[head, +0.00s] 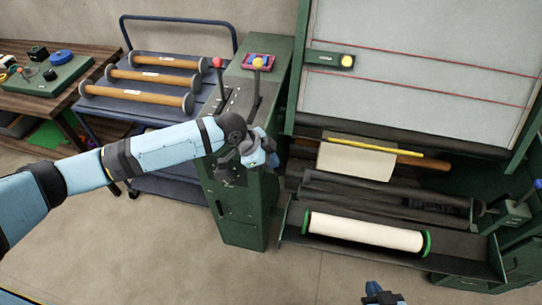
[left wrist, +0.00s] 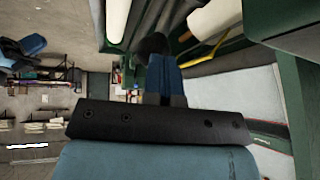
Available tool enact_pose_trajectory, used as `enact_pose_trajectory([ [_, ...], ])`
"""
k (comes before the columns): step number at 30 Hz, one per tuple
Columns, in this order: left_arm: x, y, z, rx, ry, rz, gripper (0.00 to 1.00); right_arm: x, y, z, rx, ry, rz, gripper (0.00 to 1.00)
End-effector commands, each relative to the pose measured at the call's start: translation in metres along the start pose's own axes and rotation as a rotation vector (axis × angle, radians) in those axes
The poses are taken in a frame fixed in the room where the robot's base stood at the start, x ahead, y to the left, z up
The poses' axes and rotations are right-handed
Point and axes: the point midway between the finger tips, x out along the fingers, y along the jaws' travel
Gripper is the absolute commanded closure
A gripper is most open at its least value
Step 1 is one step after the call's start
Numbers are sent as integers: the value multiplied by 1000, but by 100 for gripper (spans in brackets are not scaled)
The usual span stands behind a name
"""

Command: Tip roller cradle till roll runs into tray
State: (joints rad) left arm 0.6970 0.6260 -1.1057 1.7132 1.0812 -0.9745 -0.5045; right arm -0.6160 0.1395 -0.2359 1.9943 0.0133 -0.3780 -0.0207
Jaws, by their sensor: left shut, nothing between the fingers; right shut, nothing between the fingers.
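The white roll (head: 365,231) with green end rings lies in the long dark tray (head: 465,268) at the front of the green machine. Dark cradle rollers (head: 385,188) sit just behind and above it, with no roll seen on them. My left gripper (head: 268,158) is shut and empty beside the green lever cabinet, left of the rollers. Its shut fingers (left wrist: 165,75) also show in the left wrist view, with the white roll (left wrist: 117,18) at the top. My right gripper (head: 382,294) is shut at the bottom edge, in front of the tray, mostly cut off.
The cabinet (head: 240,205) carries a red-knobbed lever (head: 217,63) and a yellow-knobbed lever (head: 258,63). A cream cloth (head: 355,161) hangs under a yellow bar (head: 375,147). A blue cart (head: 135,110) with wooden rollers stands back left. The front floor is clear.

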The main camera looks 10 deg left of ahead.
Motion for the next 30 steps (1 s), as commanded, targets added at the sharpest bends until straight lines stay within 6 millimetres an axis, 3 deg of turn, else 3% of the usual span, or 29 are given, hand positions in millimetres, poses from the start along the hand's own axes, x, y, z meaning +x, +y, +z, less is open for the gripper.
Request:
enact_pose_trajectory([
  [8,8,44,17,86,34,-126,100,-5,4,-11,-3,7,7,100],
  [15,14,66,27,88,35,-133,100,-8,5,-14,-4,8,10,100],
  [30,18,74,31,87,37,-136,100,-8,3,-11,0,-1,9,100],
])
